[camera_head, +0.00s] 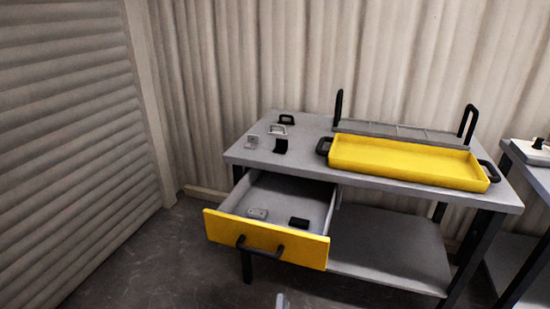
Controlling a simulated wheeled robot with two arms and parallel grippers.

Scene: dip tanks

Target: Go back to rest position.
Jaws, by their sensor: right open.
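Only a small pale tip of my right gripper (282,300) shows at the bottom edge, low in front of the open drawer and apart from it. It is open, and no object shows at it; most of it is out of the picture. My left gripper is not in view. The grey table (310,165) stands ahead against the wall. Its drawer, with a yellow front (265,243) and black handle, is pulled out. A light grey part (257,213) and a black part (299,223) lie in the drawer.
A yellow tray (405,163) with black handles stands on the table, before a grey rack (400,133) with upright black handles. Several small black and grey parts lie at the table's left. A second table (530,172) stands at right. The floor at left is clear.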

